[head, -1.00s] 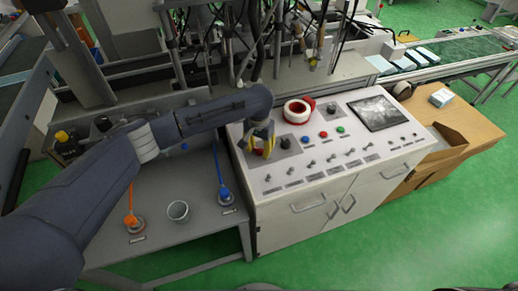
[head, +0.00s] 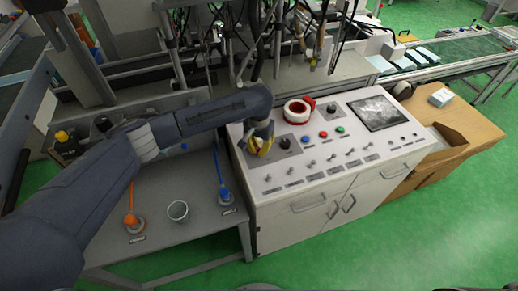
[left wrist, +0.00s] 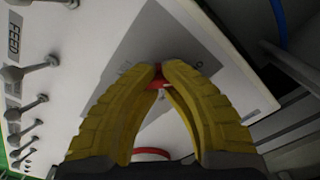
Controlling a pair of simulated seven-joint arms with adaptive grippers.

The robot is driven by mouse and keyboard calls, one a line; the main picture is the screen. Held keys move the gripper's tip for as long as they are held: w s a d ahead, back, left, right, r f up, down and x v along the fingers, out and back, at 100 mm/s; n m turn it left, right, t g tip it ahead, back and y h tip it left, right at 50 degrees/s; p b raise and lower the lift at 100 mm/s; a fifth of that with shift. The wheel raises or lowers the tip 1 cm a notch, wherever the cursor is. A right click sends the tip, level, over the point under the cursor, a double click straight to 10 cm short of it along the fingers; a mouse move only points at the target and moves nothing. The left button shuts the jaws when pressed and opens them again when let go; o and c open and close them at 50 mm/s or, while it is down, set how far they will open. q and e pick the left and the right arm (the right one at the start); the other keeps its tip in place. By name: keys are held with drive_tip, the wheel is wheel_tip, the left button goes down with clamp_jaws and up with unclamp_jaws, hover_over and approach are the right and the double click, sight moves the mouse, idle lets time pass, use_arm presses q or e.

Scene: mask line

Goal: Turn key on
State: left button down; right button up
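The white control panel (head: 300,185) stands in the middle of the head view. My left gripper (head: 260,150) reaches down to the dark grey plate (head: 293,152) at the panel's left end. In the left wrist view its yellow fingers (left wrist: 160,70) come together at the tips, over that plate (left wrist: 140,45). A small red piece (left wrist: 158,82), which looks like the key, shows between the fingertips. The fingers hide most of it, and its turn angle cannot be read. In the head view the key is hidden behind the gripper. My right gripper is not in view.
A black knob (head: 284,143) is on the same plate, close to the fingers. A red and white ring (head: 297,111) stands behind it. Several toggle switches (head: 310,165) line the panel's front.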

use_arm(q)
drive_tip(key=shift+m, duration=0.4)
idle(0.5)
drive_tip(key=m, duration=0.8)
drive_tip(key=shift+m, duration=0.3)
drive_tip(key=m, duration=0.4)
drive_tip(key=shift+m, duration=2.4)
drive_tip(key=c, duration=1.5)
unclamp_jaws()
drive_tip(key=shift+c, duration=0.2)
drive_tip(key=o, duration=0.4)
drive_tip(key=shift+c, duration=0.2)
